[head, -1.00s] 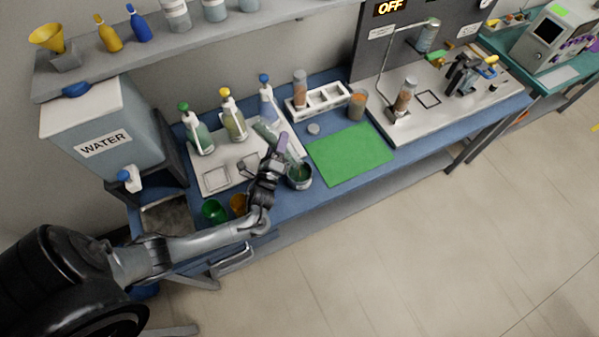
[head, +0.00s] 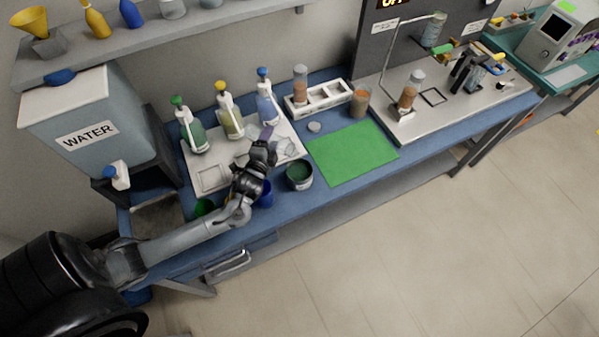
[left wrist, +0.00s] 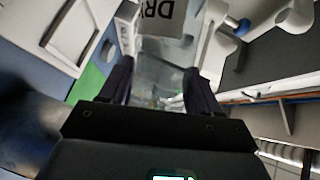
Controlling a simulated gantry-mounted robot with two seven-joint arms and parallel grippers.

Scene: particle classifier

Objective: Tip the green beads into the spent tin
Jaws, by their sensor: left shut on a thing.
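My left gripper (head: 266,136) is shut on a clear container (head: 286,148), held over the white tray at the left of the bench. In the left wrist view, the clear container (left wrist: 158,78) lies between the two dark fingers, with a few small green specks low in it. The spent tin (head: 299,177), a round dark grey tin, stands on the blue bench right of the gripper, apart from it. Its inside looks dark green; single beads are too small to make out. My right gripper does not show.
Three pump bottles with green, yellow and blue tops stand on the white tray (head: 211,179). A green cup (head: 203,207) and a blue cup (head: 265,195) stand near my arm. A green mat (head: 352,153) lies clear to the right. A white rack (head: 322,98) stands behind it.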

